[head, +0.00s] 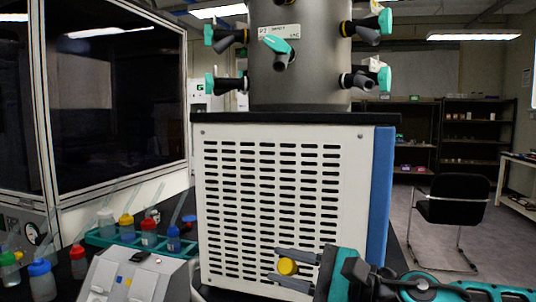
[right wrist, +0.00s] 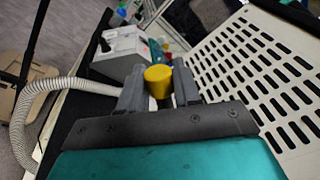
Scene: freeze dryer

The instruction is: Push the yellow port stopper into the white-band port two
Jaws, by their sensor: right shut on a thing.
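The yellow port stopper (head: 288,266) is held in my right gripper (head: 275,264), low in front of the white slotted cabinet. The same yellow stopper (right wrist: 158,80) shows between the two dark fingers of the right gripper (right wrist: 159,88) in the right wrist view. The grey drum (head: 310,90) above the cabinet carries several black ports with teal handles. A pale patch shows by the lower right port (head: 365,82); I cannot tell whether it is the white band. The stopper is well below the ports and apart from them. My left gripper is not in view.
The white slotted cabinet (head: 290,200) stands close behind the right gripper, with a black top ledge (head: 290,117) jutting under the drum. Several colour-capped bottles and a grey box (head: 135,272) stand at the left. A black chair (head: 452,205) is at the right.

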